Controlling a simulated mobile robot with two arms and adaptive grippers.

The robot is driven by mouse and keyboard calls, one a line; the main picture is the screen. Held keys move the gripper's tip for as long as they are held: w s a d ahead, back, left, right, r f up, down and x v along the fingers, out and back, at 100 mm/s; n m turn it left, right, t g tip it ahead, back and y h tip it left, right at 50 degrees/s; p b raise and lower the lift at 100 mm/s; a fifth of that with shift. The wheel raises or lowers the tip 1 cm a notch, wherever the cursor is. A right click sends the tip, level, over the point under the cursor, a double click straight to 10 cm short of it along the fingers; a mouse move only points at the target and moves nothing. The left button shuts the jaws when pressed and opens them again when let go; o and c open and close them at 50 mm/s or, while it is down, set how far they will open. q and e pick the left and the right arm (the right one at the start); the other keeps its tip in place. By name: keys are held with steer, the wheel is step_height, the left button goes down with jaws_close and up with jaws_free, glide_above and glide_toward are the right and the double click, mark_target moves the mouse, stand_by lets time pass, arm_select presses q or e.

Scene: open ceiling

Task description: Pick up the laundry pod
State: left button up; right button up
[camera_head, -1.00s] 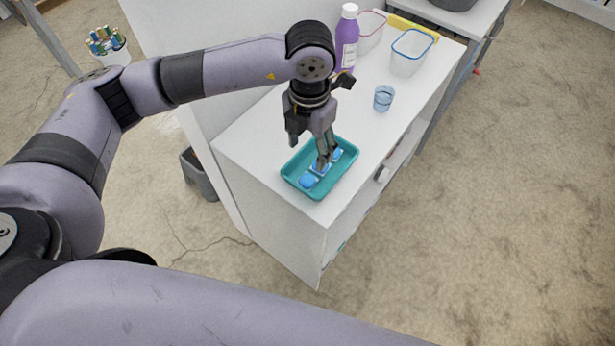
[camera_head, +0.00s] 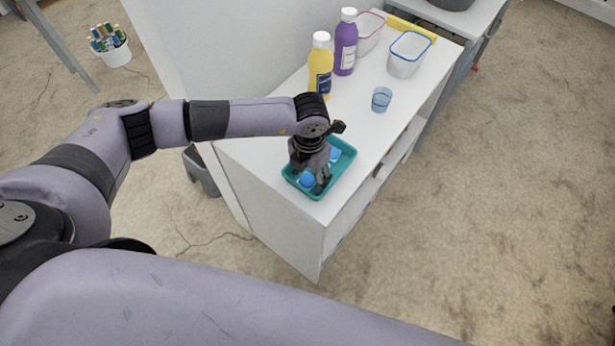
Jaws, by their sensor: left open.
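A teal tray (camera_head: 346,169) sits near the front end of the white cabinet top. Blue and white laundry pods lie in it. One pod (camera_head: 307,180) shows at the tray's near left, beside my fingers. Another pod (camera_head: 335,155) shows behind the gripper toward the far right of the tray. My left gripper (camera_head: 320,188) is open and points down into the tray; its fingers and wrist hide the middle of the tray. I cannot tell whether the fingers touch a pod. My right gripper is not in view.
A yellow bottle (camera_head: 320,68), a purple bottle (camera_head: 345,42), a small blue cup (camera_head: 381,99) and clear containers (camera_head: 407,55) stand farther back on the cabinet top (camera_head: 362,112). A bin of bottles (camera_head: 110,45) stands on the floor at left. Floor at right is clear.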

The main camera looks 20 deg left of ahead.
arm_select(q)
steer(key=c, duration=1)
steer(key=shift+r, duration=0.15)
steer(key=shift+r, duration=0.25)
steer(key=shift+r+b, duration=1.9)
steer(key=shift+r, duration=7.75)
